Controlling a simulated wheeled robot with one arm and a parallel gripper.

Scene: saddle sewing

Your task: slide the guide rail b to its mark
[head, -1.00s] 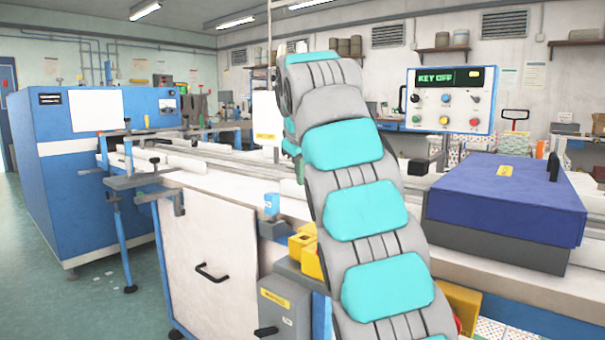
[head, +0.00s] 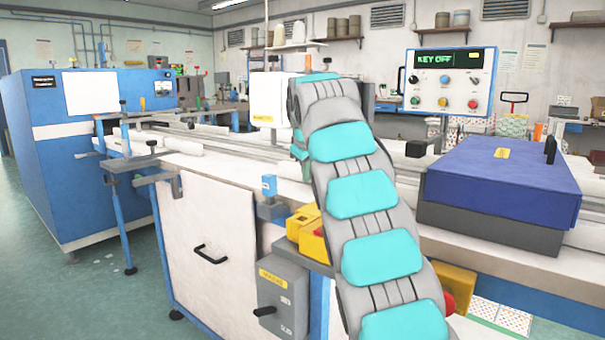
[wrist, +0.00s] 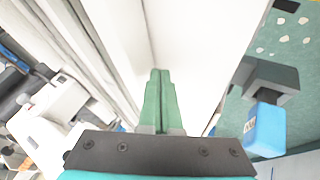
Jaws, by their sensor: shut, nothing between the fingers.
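My gripper (wrist: 160,87) has green fingers shut together with nothing between them. In the wrist view they point along the white bench top near its edge. A small blue labelled block (wrist: 265,127) on a grey bracket (wrist: 268,78) sits to the right of the fingers, apart from them, over the bench edge. What looks like the same blue block (head: 269,185) stands at the bench's front edge in the head view, left of my arm. I cannot read its label or tell whether it belongs to guide rail b. My arm mostly hides the gripper in the head view. No target mark is distinguishable.
Long pale rails (head: 210,142) run along the bench behind the bracket. A blue-topped box (head: 500,180) stands at the right, below a control panel reading KEY OFF (head: 450,80).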

